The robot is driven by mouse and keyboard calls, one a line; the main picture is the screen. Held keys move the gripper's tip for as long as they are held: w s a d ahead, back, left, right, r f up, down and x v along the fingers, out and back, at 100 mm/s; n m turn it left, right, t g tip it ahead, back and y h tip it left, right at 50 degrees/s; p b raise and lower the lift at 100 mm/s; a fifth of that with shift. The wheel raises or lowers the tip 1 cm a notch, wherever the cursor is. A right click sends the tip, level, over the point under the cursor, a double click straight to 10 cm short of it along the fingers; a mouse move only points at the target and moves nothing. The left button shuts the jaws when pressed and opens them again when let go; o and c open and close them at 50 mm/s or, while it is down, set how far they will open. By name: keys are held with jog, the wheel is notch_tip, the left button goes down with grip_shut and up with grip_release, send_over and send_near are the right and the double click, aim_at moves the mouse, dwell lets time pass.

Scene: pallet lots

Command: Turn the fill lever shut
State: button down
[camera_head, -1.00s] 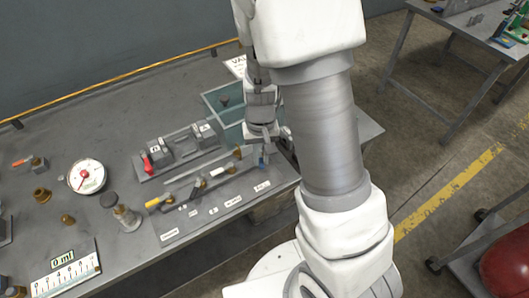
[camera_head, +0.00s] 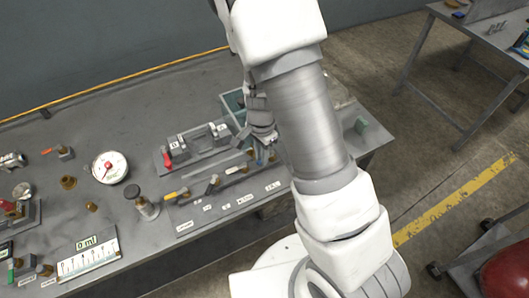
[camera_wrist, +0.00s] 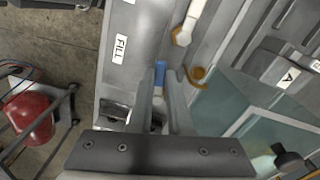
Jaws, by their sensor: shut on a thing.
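The fill lever has a blue handle (camera_wrist: 160,72) beside the FILL label (camera_wrist: 120,49) on the front valve panel. In the wrist view my gripper (camera_wrist: 162,84) is shut on this handle, with a finger on each side and the blue end showing between the tips. The lever's pivot and lower part are hidden by the fingers. In the head view my gripper (camera_head: 264,143) is low at the right end of the panel, and my arm hides part of that area.
A teal-walled tank (camera_wrist: 225,95) stands close beside my gripper. Yellow and orange levers (camera_head: 177,194) line the panel to the left. A block with a red lever (camera_head: 167,158) stands behind.

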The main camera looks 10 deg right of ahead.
jog(key=shift+w+a+m+p, duration=0.1)
jog(key=shift+w+m+p, duration=0.2)
jog(key=shift+m, duration=0.4)
jog(key=shift+w+a+m+p, duration=0.1)
jog(key=shift+w+m+p, duration=0.2)
jog(key=shift+m, duration=0.4)
jog(key=c, duration=0.8)
grip_release()
jog(key=shift+s, duration=0.1)
jog(key=shift+c, duration=0.2)
